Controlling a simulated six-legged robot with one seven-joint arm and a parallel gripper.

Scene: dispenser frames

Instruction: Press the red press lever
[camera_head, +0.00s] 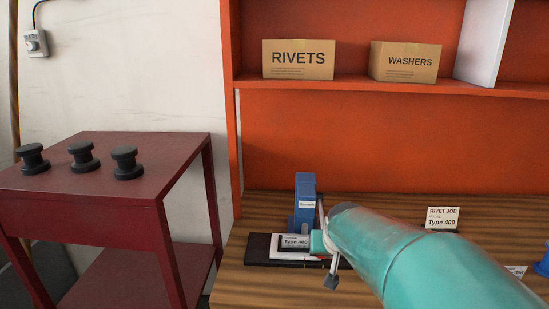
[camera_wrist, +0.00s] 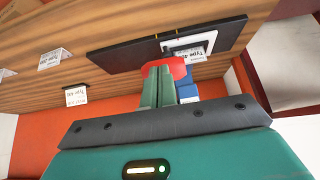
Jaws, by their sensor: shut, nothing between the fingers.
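A red part (camera_wrist: 180,68), which looks like the press lever, shows right at my fingertips in the wrist view. I cannot tell if they touch it. My gripper (camera_wrist: 158,70) is shut and empty, its two green fingers together. The blue press body (camera_wrist: 187,91) is partly hidden behind the fingers. In the head view the blue press (camera_head: 305,190) stands upright on the workbench, and my teal arm reaches in from the right and hides much of its lever side. A black base plate (camera_head: 257,249) with a "Type 400" card (camera_head: 294,241) lies in front.
A "RIVET JOB Type 400" card (camera_head: 442,218) stands on the wooden bench to the right. Boxes of rivets (camera_head: 298,59) and washers (camera_head: 405,62) sit on the orange shelf. A dark red side table (camera_head: 105,190) with three black spools stands at left.

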